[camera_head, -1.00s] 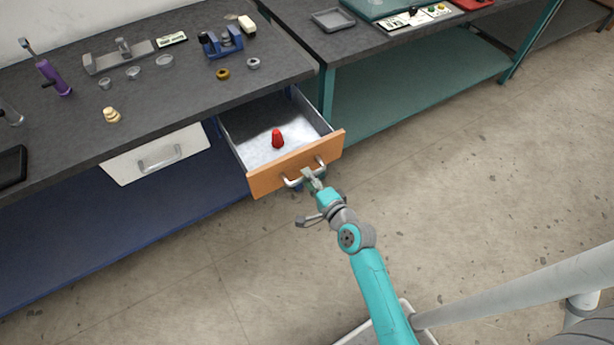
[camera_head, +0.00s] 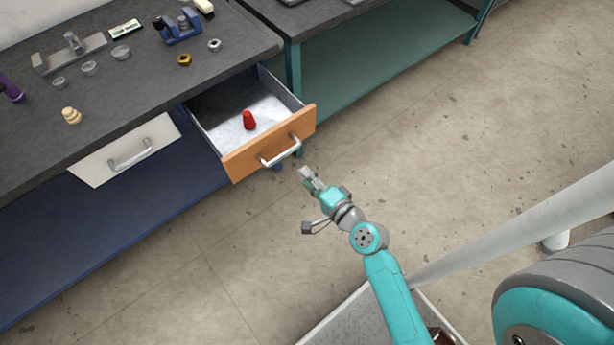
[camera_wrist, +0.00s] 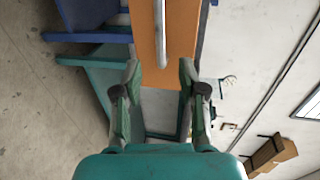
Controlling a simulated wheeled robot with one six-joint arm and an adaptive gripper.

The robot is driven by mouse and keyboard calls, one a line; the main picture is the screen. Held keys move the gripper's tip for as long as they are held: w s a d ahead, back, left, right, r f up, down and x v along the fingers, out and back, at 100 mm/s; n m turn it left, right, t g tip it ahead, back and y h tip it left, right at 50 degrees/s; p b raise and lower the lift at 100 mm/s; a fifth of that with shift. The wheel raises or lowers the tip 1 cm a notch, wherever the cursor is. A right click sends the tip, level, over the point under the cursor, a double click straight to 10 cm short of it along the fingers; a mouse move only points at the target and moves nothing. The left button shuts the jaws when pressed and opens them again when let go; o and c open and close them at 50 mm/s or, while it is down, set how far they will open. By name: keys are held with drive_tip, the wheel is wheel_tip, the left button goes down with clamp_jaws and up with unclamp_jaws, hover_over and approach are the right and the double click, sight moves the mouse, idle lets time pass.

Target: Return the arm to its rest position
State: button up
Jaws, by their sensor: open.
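My gripper (camera_head: 309,179) is open and empty in the head view, a short way in front of the pulled-out drawer (camera_head: 265,155) and apart from its handle (camera_head: 281,152). In the wrist view, the two fingers of my gripper (camera_wrist: 158,85) are spread. The orange drawer front (camera_wrist: 181,45) and its pale bar handle (camera_wrist: 160,30) show beyond the fingertips, with nothing between them. My arm reaches up from the lower right of the head view, over bare floor.
The open drawer holds a red object (camera_head: 249,120). A shut white drawer (camera_head: 125,150) is to its left. The dark workbench (camera_head: 120,80) carries several small parts and a blue fixture (camera_head: 180,28). The floor (camera_head: 440,150) to the right is clear.

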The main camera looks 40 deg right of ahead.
idle(0.3)
drive_tip(key=s+a+n+g+h, duration=0.1)
drive_tip(key=s+a+n, duration=0.15)
drive_tip(key=s, duration=0.55)
drive_tip(key=s+a+n, duration=0.2)
drive_tip(key=s+n, duration=0.2)
drive_tip(key=s, duration=0.3)
drive_tip(key=s+a+r+n+y, duration=0.1)
drive_tip(key=s+a+r+n, duration=0.1)
drive_tip(key=s+r+n, duration=0.8)
drive_tip(key=s+n, duration=0.1)
drive_tip(key=s, duration=0.2)
drive_tip(key=shift+a, duration=0.3)
